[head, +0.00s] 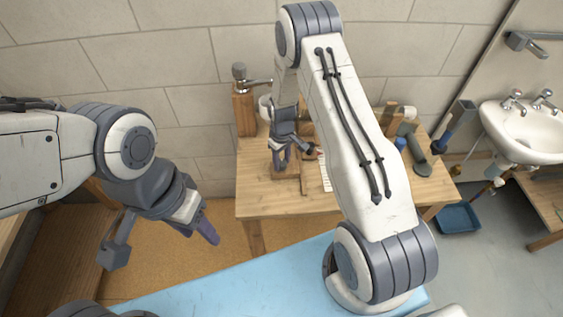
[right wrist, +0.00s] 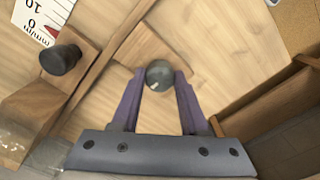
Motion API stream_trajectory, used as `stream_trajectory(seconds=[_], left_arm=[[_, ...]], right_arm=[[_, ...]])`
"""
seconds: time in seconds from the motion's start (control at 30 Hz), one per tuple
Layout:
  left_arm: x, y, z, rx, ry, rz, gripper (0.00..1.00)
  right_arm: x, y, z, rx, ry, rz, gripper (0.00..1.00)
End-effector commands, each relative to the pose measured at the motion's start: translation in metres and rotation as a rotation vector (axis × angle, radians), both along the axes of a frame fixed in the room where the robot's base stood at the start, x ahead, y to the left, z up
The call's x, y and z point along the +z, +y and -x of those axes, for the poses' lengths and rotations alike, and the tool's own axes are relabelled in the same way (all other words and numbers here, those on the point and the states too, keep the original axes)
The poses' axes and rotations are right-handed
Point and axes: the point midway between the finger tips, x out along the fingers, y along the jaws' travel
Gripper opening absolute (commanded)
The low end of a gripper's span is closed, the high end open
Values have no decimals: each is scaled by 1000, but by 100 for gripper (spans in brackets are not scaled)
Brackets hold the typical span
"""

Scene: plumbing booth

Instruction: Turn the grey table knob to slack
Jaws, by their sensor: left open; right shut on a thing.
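The grey table knob (right wrist: 159,74) is a round grey cap with a small light mark on its face, set on a wooden block of the table. It sits between the purple fingertips of my right gripper (right wrist: 160,84), which is shut on it. In the head view my right gripper (head: 282,160) reaches down to the wooden table (head: 270,201), and the knob is hidden there. My left gripper (head: 207,231) is open and empty, off to the left in front of the table.
A dark knob (right wrist: 60,59) on a wooden piece stands beside a white scale strip (right wrist: 41,17), left of the grey knob. A wooden post (head: 243,112) with a metal fitting stands at the table's back left. A sink (head: 527,128) and a blue tub (head: 459,218) are at right.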

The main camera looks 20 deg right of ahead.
Motion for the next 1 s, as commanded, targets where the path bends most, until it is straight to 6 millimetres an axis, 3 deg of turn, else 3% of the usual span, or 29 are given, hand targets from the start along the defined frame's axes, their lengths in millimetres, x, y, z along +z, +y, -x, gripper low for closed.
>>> stream_trajectory(seconds=[0.3, 0.83, 0.87, 0.9, 1.0], left_arm=[[-5, 0, 0, 0, 0, 0, 50], [-5, 0, 0, 0, 0, 0, 50], [-5, 0, 0, 0, 0, 0, 50], [-5, 0, 0, 0, 0, 0, 50], [-5, 0, 0, 0, 0, 0, 50]], right_arm=[[0, 0, 0, 111, -1, 0, 0], [1, 0, -1, 131, -1, 0, 0], [1, 0, -1, 131, -1, 0, 56], [1, 0, -1, 131, -1, 0, 71], [1, 0, -1, 130, -1, 0, 74]])
